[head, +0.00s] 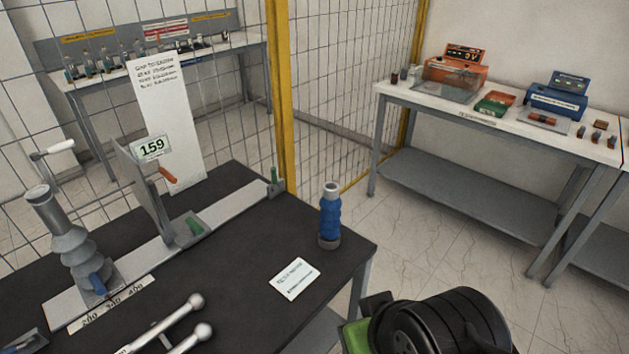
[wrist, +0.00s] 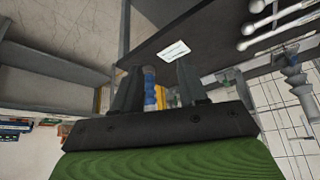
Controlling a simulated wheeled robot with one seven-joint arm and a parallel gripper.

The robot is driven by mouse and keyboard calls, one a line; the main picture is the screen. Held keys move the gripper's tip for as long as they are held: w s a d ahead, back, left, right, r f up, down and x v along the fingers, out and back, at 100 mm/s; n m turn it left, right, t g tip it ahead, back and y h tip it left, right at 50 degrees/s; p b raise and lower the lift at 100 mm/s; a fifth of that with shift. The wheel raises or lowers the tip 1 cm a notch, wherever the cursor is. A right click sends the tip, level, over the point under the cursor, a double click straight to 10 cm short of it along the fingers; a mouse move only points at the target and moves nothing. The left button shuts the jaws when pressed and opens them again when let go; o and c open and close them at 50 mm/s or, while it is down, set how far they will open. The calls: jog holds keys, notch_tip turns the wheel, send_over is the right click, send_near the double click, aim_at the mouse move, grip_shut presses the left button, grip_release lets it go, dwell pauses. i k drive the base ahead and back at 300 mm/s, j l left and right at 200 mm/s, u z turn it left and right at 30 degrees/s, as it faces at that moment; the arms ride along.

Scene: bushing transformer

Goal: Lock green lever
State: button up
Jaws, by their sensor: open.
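A small green upright lever (head: 274,177) stands at the far right end of the metal rail (head: 235,205) on the dark table. A second green part (head: 194,226) lies low on the rail's sliding plate; I cannot tell which is the named lever. An orange lever (head: 169,175) sits on the upright plate marked 159. My gripper (wrist: 158,70) is open and empty in the wrist view, apart from the table. In the head view my arm's end is at the bottom right, away from the rail; its fingertips are hard to make out there.
A blue ribbed bushing (head: 329,215) stands near the table's right corner, beside a white card (head: 294,278). A grey bushing (head: 70,240) stands on the rail's left. Round-ended handles (head: 197,301) are at the front. A yellow post (head: 283,90) and mesh fence rise behind.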

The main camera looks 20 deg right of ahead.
aim_at(275, 189)
jog(key=i+l+u, duration=0.1)
jog(key=l+u, duration=0.2)
jog(key=l, duration=0.15)
jog(key=l+u, duration=0.65)
jog(key=l, duration=0.25)
jog(key=l+u, duration=0.3)
jog(key=l, duration=0.15)
jog(key=k+l+u, duration=0.15)
jog(key=l+u, duration=0.15)
jog(key=k+l+u, duration=0.15)
jog(key=l+u, duration=0.2)
jog(key=l, duration=0.2)
jog(key=k+l+u, duration=0.3)
jog(key=i+l, duration=0.2)
jog(key=i, duration=0.35)
